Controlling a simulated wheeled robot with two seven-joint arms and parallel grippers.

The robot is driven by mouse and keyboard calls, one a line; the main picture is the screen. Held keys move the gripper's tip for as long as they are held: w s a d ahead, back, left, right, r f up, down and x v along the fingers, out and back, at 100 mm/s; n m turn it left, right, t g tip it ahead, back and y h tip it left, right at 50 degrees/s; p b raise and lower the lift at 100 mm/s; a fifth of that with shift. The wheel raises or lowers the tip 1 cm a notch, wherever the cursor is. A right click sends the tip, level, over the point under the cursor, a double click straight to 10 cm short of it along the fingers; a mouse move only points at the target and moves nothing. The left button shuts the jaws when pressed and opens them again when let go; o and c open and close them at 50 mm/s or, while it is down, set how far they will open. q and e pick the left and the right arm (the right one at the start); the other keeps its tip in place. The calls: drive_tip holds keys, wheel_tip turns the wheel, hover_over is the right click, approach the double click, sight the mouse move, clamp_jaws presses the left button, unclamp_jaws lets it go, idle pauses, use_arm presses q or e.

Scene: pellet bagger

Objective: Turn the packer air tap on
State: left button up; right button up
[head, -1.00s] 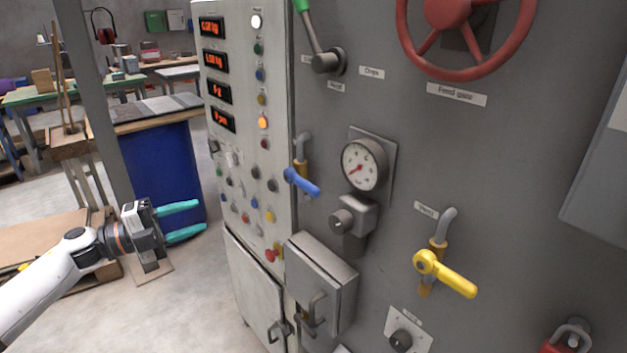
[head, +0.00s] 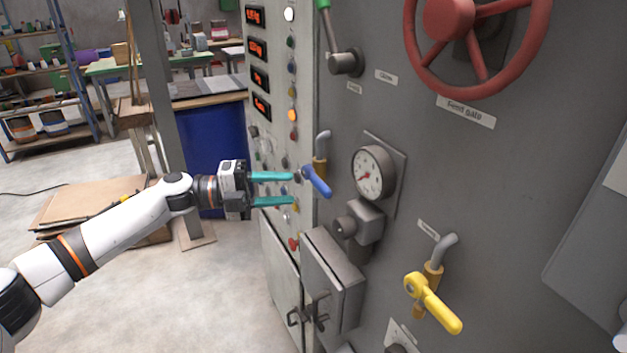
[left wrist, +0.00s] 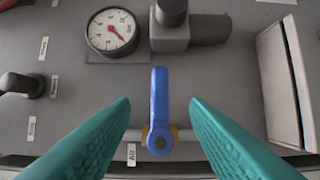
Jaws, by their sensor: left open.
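The air tap has a blue lever (head: 316,181) on a brass body with a grey bent pipe, on the grey machine front. In the left wrist view the blue lever (left wrist: 159,105) stands crosswise to its pipe, beside a small label that reads "Air" (left wrist: 131,155). My left gripper (head: 293,188) is open, with its teal fingers pointing at the tap. In the left wrist view the lever lies between the two spread fingers (left wrist: 160,101), with a gap on each side. I see no contact. My right gripper is out of view.
A pressure gauge (head: 373,173) and a grey fitting (head: 359,222) are close right of the tap. A grey box (head: 332,279) juts out below. A yellow-levered tap (head: 432,301) sits lower right, and a red wheel (head: 449,18) above. A control panel (head: 273,150) stands left.

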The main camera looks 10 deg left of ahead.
sight(317, 187)
use_arm(q)
drive_tip(key=d, duration=0.2)
drive_tip(key=d+p, duration=0.1)
drive_tip(key=d, duration=0.1)
drive_tip(key=w+d, duration=0.1)
drive_tip(key=d, duration=0.1)
drive_tip(key=shift+r+p, duration=0.1)
drive_tip(key=shift+p, duration=0.2)
drive_tip(key=shift+w+d, duration=0.15)
drive_tip(key=shift+d, duration=0.2)
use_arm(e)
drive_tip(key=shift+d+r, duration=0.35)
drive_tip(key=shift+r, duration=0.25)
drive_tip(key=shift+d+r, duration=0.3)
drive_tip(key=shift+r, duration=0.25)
use_arm(q)
drive_tip(key=shift+c, duration=0.2)
clamp_jaws()
